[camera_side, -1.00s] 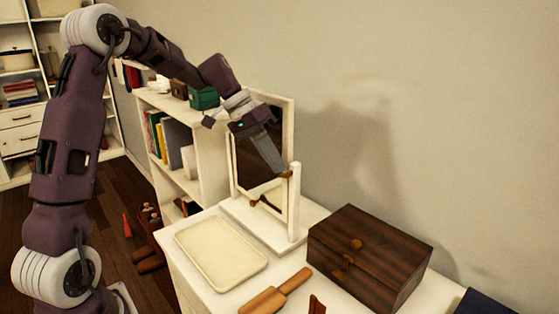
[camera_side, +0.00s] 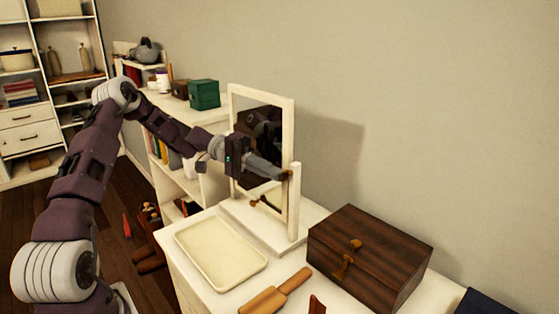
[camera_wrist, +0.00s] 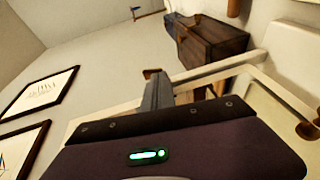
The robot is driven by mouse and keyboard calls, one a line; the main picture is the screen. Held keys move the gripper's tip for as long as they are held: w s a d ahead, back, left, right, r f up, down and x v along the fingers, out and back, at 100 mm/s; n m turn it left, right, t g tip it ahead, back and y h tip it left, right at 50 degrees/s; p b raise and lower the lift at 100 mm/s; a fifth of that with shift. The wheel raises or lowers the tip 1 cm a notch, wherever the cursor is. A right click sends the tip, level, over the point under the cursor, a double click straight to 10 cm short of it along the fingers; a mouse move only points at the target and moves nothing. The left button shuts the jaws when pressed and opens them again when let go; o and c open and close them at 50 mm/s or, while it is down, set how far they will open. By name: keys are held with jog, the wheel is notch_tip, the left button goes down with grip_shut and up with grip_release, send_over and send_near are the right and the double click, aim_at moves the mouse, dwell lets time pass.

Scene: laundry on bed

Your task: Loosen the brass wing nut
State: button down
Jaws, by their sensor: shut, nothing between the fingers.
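A white-framed mirror (camera_side: 263,97) stands on the white dresser, next to a short white post (camera_side: 295,208). A small brass wing nut (camera_side: 287,174) sits near the top of the post; in the wrist view a brass piece (camera_wrist: 152,73) shows just past my fingertips. A second brass piece (camera_side: 259,201) is low on the other side of the mirror, and one also shows at the right of the wrist view (camera_wrist: 306,130). My gripper (camera_side: 284,177) is shut, nearly level, its tips at the wing nut. I cannot tell whether they touch it.
A cream tray (camera_side: 186,238) lies in front of the mirror. A dark wooden box (camera_side: 390,245) with a brass clasp stands at right. A wooden-handled tool (camera_side: 277,292) lies at the dresser's front. A bookshelf (camera_side: 212,187) stands behind; the wall is close behind the mirror.

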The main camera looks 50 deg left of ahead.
jog(key=h, duration=0.1)
jog(key=f+n+h, duration=0.1)
jog(key=t+h, duration=0.1)
jog(key=h, duration=0.1)
jog(key=shift+d+f, duration=0.25)
jog(key=n+t+h, duration=0.1)
jog(key=h, duration=0.1)
jog(key=d+f+n+t+h, duration=0.1)
jog(key=h, duration=0.1)
jog(key=shift+t, duration=0.3)
jog(key=shift+d+f+n, duration=0.15)
jog(key=shift+d+f, duration=0.1)
jog(key=shift+d, duration=0.45)
jog(key=shift+d+f+n, duration=0.15)
jog(key=shift+d+f, duration=0.05)
jog(key=shift+d, duration=0.5)
jog(key=shift+d, duration=0.15)
dwell(0.4)
